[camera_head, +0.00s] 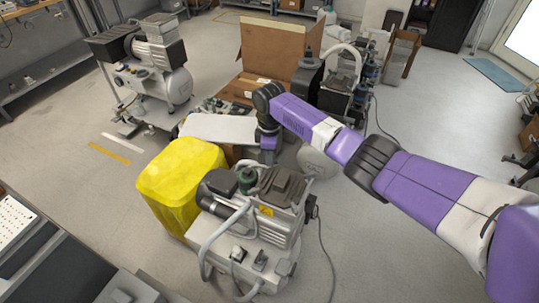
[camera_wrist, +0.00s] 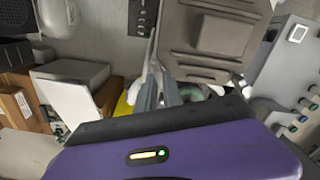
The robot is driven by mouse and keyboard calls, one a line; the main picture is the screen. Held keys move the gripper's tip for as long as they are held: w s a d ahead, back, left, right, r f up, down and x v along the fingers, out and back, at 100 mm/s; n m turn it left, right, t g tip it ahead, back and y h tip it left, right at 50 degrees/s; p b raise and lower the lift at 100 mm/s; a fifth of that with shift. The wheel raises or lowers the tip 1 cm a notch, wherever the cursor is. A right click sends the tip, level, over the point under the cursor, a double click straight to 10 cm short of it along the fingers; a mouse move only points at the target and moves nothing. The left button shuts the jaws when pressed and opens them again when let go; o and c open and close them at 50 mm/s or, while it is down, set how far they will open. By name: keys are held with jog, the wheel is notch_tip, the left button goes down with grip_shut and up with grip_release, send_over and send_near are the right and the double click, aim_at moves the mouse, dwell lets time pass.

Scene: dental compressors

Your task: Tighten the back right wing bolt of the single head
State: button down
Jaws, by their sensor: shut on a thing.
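The single head compressor (camera_head: 262,226) stands on the floor at the front centre of the head view, with a dark grey ribbed head (camera_head: 283,186) on top. The head also shows large at the top of the wrist view (camera_wrist: 215,35). My gripper (camera_wrist: 154,78) comes down at the back of the compressor, beside the head. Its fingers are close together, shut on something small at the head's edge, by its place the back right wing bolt. The fingers hide the bolt in the wrist view. In the head view, the compressor's head hides the fingertips.
A yellow container (camera_head: 180,184) stands against the compressor's left side. A pale hose (camera_head: 218,238) loops over its front. An open cardboard box (camera_head: 272,52) and another compressor (camera_head: 153,65) stand behind. A bench lies at the lower left. Open floor lies to the right.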

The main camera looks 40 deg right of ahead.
jog(key=m+p, duration=0.1)
jog(key=m, duration=0.2)
jog(key=shift+w+r+m+p, duration=0.1)
jog(key=shift+m+p, duration=0.2)
jog(key=shift+m, duration=0.1)
jog(key=m, duration=0.1)
jog(key=m+p, duration=0.1)
jog(key=m, duration=0.1)
jog(key=shift+d+m, duration=0.2)
jog(key=shift+m, duration=0.1)
jog(key=m, duration=0.4)
jog(key=m+p, duration=0.1)
jog(key=shift+d+m, duration=0.3)
jog(key=shift+m, duration=0.1)
jog(key=c, duration=1.5)
grip_release()
notch_tip(320, 180, up, 8)
